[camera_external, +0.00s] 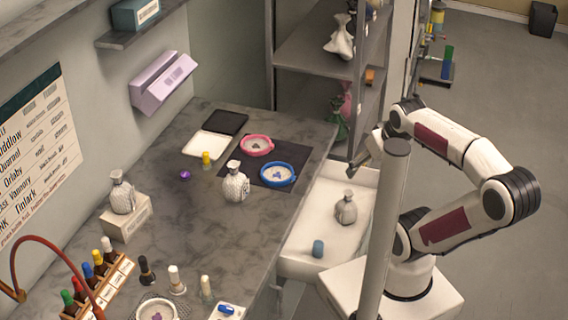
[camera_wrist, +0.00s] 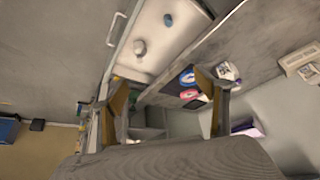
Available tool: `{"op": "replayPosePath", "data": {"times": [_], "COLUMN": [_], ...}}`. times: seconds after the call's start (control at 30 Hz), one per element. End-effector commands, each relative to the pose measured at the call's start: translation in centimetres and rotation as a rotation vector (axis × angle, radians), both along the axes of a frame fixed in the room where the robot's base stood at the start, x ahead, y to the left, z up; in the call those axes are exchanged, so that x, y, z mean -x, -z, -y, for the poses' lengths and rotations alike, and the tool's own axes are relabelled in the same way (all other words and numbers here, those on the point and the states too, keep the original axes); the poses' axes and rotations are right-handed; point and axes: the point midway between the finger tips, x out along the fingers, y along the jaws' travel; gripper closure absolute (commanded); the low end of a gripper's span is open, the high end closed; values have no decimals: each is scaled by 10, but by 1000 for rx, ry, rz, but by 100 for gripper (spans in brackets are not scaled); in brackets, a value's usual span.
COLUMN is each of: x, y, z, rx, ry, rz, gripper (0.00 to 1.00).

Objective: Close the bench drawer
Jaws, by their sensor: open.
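The bench drawer (camera_external: 320,205) is pulled out from the right side of the bench, its white inside showing. My gripper (camera_external: 364,156) is above the far end of the drawer, partly hidden by a grey post. In the wrist view my gripper (camera_wrist: 168,105) has its two fingers spread, with nothing between them.
A grey post (camera_external: 384,230) stands in front of my arm. Shelves (camera_external: 315,50) stand behind; open floor lies right.

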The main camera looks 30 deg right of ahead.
Motion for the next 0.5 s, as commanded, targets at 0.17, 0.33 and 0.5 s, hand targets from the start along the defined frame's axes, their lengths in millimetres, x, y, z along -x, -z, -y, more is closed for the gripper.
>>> {"op": "replayPosePath", "data": {"times": [0.17,0.33,0.5], "x": [0,0,-2], "y": [0,0,11], "z": [0,4,15], "rx": [0,0,-1], "ry": [1,17,66], "rz": [0,-2,-49], "gripper": [78,100,100]}}
